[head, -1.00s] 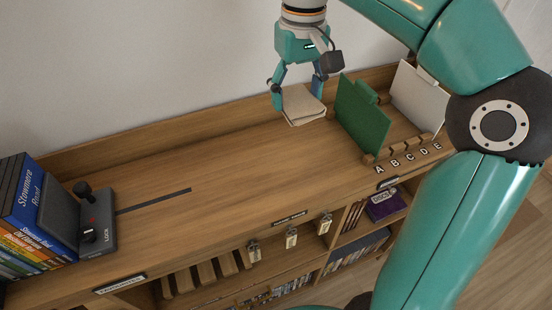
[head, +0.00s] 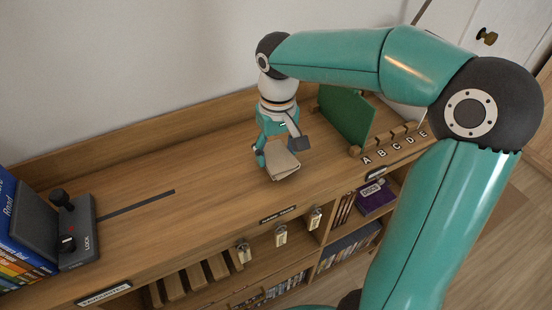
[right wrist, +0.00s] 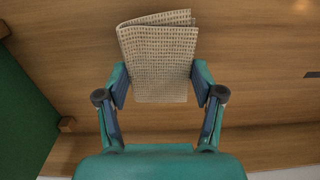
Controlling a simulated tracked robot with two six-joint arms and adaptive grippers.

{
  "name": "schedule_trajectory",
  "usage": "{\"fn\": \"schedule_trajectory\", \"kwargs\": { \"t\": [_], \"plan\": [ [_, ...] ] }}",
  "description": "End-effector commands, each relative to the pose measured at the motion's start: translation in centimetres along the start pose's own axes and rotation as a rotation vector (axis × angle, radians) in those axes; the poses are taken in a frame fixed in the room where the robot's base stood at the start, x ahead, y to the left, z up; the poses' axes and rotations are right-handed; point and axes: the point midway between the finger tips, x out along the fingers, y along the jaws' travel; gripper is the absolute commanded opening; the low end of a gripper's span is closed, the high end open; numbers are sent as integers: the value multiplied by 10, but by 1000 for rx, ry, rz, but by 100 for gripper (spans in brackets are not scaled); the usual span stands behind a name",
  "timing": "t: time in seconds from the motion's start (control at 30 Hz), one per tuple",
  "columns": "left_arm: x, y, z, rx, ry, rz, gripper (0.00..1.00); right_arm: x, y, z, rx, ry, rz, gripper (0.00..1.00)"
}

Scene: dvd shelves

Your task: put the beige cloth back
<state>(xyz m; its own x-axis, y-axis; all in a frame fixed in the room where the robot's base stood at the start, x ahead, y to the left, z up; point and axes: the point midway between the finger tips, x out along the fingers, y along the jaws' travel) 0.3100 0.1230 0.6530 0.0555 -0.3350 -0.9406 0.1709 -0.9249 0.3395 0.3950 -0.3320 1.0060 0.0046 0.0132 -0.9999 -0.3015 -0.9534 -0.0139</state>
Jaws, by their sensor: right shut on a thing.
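The beige cloth (head: 282,165) is folded into a flat, roughly square pad and shows a woven texture in the right wrist view (right wrist: 160,60). My right gripper (head: 275,158) is shut on it, with one finger on each side edge. The cloth is at or just above the wooden shelf top (head: 180,215); I cannot tell whether it touches. It is left of the green divider and near the front edge. My left gripper is not in view.
A green divider (head: 345,115) stands by slots lettered A to E. A black lock-type bookend (head: 75,230) and books (head: 20,235) stand at the left. Tags (head: 280,236) hang along the front edge. A purple case (head: 374,198) sits below.

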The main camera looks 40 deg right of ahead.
Motion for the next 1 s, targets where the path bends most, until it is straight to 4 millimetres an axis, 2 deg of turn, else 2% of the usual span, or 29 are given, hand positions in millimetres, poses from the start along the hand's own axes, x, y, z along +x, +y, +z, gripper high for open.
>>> {"fn": "schedule_trajectory", "kwargs": {
  "t": [0.03,0.17,0.43,0.47,0.57,0.6,1.0],
  "plan": [
    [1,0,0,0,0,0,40,10,0,1,0,-6,1,35],
    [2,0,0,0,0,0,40,24,1,0,0,-2,1,35],
    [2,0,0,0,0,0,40,27,0,0,-1,0,1,35],
    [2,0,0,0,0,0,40,27,0,0,-1,0,1,72],
    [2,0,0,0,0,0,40,26,0,0,-1,0,1,89],
    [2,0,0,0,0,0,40,26,0,0,-1,0,1,92],
    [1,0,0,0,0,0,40,22,0,0,0,1,0,92]
  ]
}}
